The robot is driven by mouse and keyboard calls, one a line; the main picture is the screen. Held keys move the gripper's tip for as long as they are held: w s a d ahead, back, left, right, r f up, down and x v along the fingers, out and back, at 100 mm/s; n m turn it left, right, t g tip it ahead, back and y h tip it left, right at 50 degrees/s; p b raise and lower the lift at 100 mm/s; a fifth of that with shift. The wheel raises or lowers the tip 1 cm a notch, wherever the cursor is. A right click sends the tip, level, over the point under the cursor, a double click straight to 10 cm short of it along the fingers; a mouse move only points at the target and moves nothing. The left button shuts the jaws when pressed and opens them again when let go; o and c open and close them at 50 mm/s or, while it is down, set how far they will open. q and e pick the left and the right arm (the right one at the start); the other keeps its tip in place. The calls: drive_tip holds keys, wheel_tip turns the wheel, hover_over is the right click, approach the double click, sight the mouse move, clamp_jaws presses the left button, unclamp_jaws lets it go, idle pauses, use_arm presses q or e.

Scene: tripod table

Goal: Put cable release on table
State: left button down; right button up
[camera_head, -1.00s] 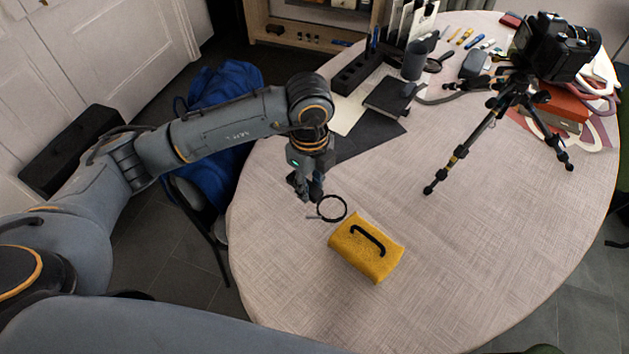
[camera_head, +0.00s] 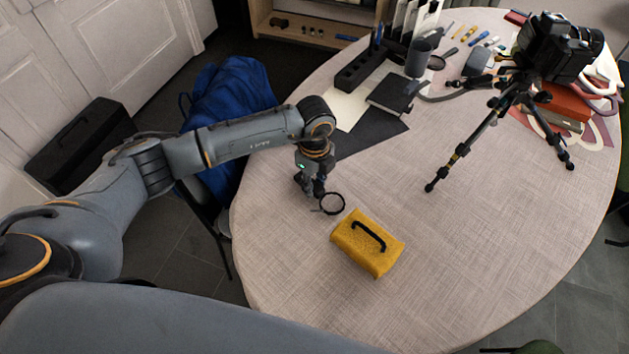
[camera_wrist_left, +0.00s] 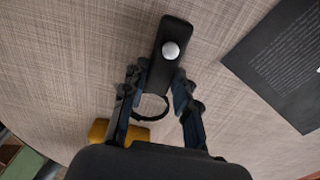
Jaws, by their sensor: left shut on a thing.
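The cable release shows in the left wrist view as a black body (camera_wrist_left: 167,62) with a round silver button. My left gripper (camera_wrist_left: 160,80) is shut on it, with a finger on either side. A thin black loop, seemingly its cable, hangs between the fingers and shows in the head view (camera_head: 332,203). In the head view my left gripper (camera_head: 312,188) is low over the left part of the table (camera_head: 480,215) and hides most of the cable release. I cannot tell whether the cable release touches the table. My right gripper is not in view.
A yellow block-like item (camera_head: 350,250) with a black strip lies just in front of the loop. A black notebook (camera_head: 390,95) and dark sheet (camera_head: 372,135) lie behind. A camera (camera_head: 550,45) on a tripod (camera_head: 455,160) stands to the right. The front right tabletop is clear.

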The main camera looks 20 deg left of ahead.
sight(315, 186)
use_arm(q)
drive_tip(key=shift+f, duration=0.15)
drive_tip(key=c, duration=1)
unclamp_jaws()
wheel_tip(315, 186, up, 12)
drive_tip(key=shift+r+b, duration=0.2)
drive_tip(key=shift+b, duration=0.5)
drive_tip(key=shift+f, duration=0.1)
